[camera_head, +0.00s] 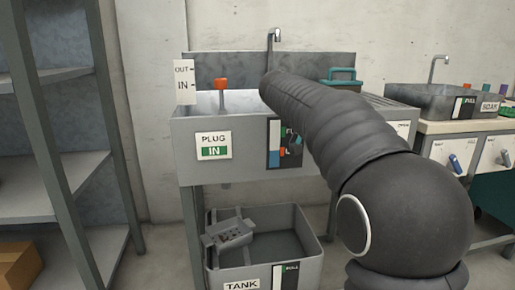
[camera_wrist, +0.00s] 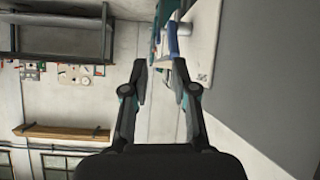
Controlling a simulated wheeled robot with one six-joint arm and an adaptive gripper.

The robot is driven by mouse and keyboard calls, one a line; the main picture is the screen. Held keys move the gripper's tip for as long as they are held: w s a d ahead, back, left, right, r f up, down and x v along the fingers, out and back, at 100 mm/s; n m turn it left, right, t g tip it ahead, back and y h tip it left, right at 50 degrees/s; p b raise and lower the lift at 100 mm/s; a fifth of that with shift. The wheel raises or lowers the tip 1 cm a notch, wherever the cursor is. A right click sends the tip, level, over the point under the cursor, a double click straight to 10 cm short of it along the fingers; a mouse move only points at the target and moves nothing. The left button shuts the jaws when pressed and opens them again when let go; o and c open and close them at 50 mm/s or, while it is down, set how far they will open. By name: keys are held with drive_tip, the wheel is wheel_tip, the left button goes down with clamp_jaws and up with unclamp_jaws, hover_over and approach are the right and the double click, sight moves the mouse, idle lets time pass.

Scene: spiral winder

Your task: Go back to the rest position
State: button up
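My arm reaches from the lower right of the head view over the front of the sink bench (camera_head: 183,160); its end is hidden behind its own links there. In the wrist view my gripper (camera_wrist: 160,75) has its two fingers apart, with nothing between them. The wrist picture is turned on its side. A blue handle (camera_wrist: 172,40) on a pale panel (camera_wrist: 203,45) shows just beyond the right finger; I cannot tell whether they touch.
An orange-topped plug (camera_head: 221,86) stands on the bench beside an OUT/IN sign (camera_head: 184,82). Below is a grey tank (camera_head: 313,247) with a perforated basket (camera_head: 230,234). A metal shelf (camera_head: 70,170) stands left; a SOAK sink (camera_head: 425,103) stands right.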

drive_tip(key=s+a+f+n+t+y+p, duration=0.1)
drive_tip(key=s+a+f+n+y+p, duration=0.1)
drive_tip(key=s, duration=0.8)
drive_tip(key=s+a+f+n+t+y+p, duration=0.1)
drive_tip(key=s+a+f+n+y+p, duration=0.2)
drive_tip(key=s, duration=0.7)
drive_tip(key=s+a+f+n+t+y+p, duration=0.1)
drive_tip(key=s+a+f+n+y+p, duration=0.1)
drive_tip(key=s+a+f+n+y, duration=0.3)
drive_tip(key=s+f+n+y, duration=0.1)
drive_tip(key=s+f+n, duration=0.2)
drive_tip(key=s, duration=0.3)
drive_tip(key=shift+a+n+t+p, duration=0.3)
drive_tip(key=shift+n+p, duration=0.05)
drive_tip(key=shift+n, duration=0.25)
